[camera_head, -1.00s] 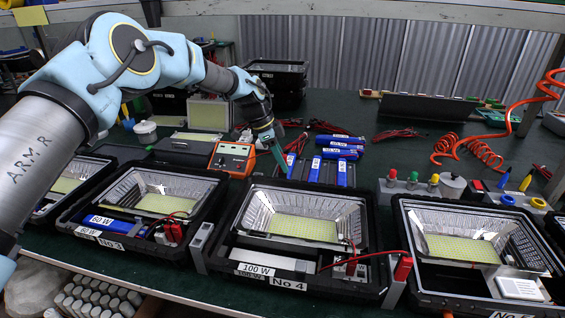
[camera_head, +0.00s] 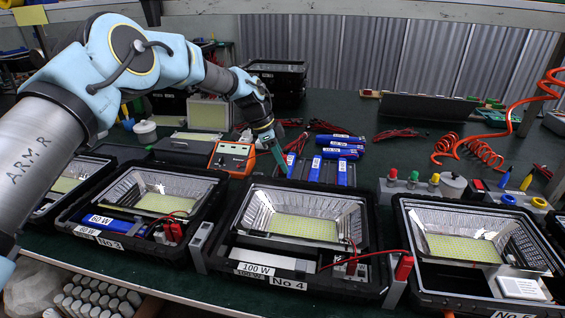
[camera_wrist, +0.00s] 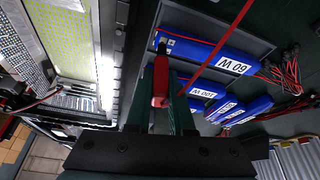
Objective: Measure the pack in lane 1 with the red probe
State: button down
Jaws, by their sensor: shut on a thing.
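My gripper (camera_wrist: 160,108) is shut on the red probe (camera_wrist: 160,82), which stands between its green fingers in the wrist view. The probe is close to the end of a blue pack (camera_wrist: 218,54) labelled 60 W; whether its tip touches the pack I cannot tell. In the head view my gripper (camera_head: 281,160) is over the left side of the dark lane rack (camera_head: 326,184), which holds blue packs (camera_head: 316,170) side by side. Lane numbers are not readable. The orange meter (camera_head: 233,157) stands left of the gripper; its display is not readable.
Open floodlight housings, including No 4 (camera_head: 288,283), line the front. Several loose blue packs (camera_head: 342,146) lie behind the rack. Coloured terminals (camera_head: 412,181) stand to its right, with a coiled orange hose (camera_head: 478,152) beyond. A red lead (camera_wrist: 222,42) crosses the wrist view.

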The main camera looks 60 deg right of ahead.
jog(key=shift+f+b, duration=0.4)
jog(key=shift+f, duration=0.15)
dwell(1.8)
jog(key=shift+r, duration=0.15)
jog(key=shift+r+p, duration=1.5)
jog(key=shift+r, duration=1.95)
